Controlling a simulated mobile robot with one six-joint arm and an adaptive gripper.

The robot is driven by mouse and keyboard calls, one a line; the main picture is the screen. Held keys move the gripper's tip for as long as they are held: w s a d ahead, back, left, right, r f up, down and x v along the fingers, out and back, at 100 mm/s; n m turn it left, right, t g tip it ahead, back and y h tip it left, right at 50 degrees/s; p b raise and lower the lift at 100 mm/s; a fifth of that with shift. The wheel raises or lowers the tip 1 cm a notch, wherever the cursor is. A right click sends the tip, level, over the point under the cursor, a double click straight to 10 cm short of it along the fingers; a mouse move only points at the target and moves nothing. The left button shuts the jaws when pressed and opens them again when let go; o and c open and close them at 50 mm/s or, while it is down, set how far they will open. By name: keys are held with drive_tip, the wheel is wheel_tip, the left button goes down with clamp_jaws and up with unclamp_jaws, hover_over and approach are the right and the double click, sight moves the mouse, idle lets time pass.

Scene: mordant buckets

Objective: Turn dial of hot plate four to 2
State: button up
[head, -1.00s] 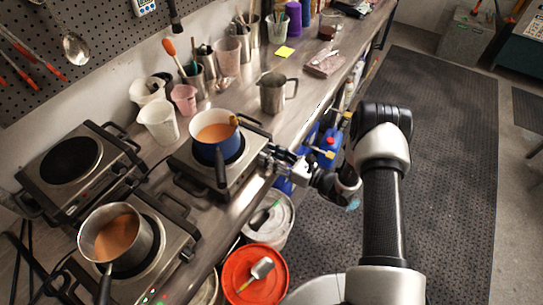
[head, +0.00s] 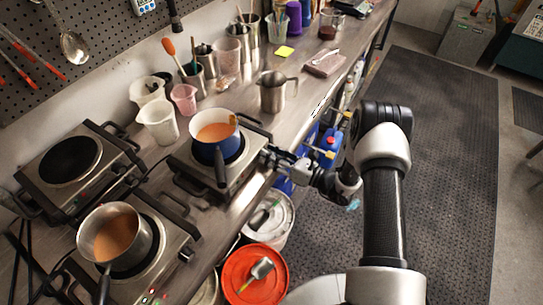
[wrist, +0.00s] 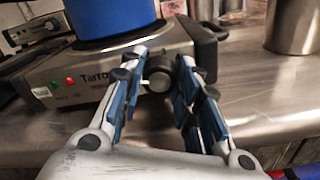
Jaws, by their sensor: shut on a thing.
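The hot plate (wrist: 60,75) under the blue pot has a steel front with a red and a green light and partly covered lettering. Its round dark dial (wrist: 158,73) sits on the front between the fingers of my gripper (wrist: 160,68). The fingers are shut on the dial, one at each side. The dial's marks and setting cannot be read. In the head view my gripper (head: 270,157) is at the front right of this hot plate (head: 190,165), and the dial is hidden there. I see no number that marks this plate as four.
A blue pot (head: 222,158) with orange liquid stands on this plate, its handle toward the front edge. A steel pan (head: 90,237) stands on another hot plate (head: 188,237). An empty hot plate (head: 38,148) is behind. A steel jug (head: 272,98) stands to the right.

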drive_tip(key=m, duration=0.6)
drive_tip(key=shift+f+m, duration=0.1)
drive_tip(key=shift+m, duration=0.2)
drive_tip(key=m, duration=0.5)
idle(0.4)
drive_tip(key=o, duration=1.1)
drive_tip(key=shift+c, duration=0.2)
drive_tip(key=shift+d+f, duration=0.1)
drive_tip(key=v, duration=0.7)
drive_tip(key=shift+s+d, duration=0.25)
drive_tip(key=shift+d, duration=0.1)
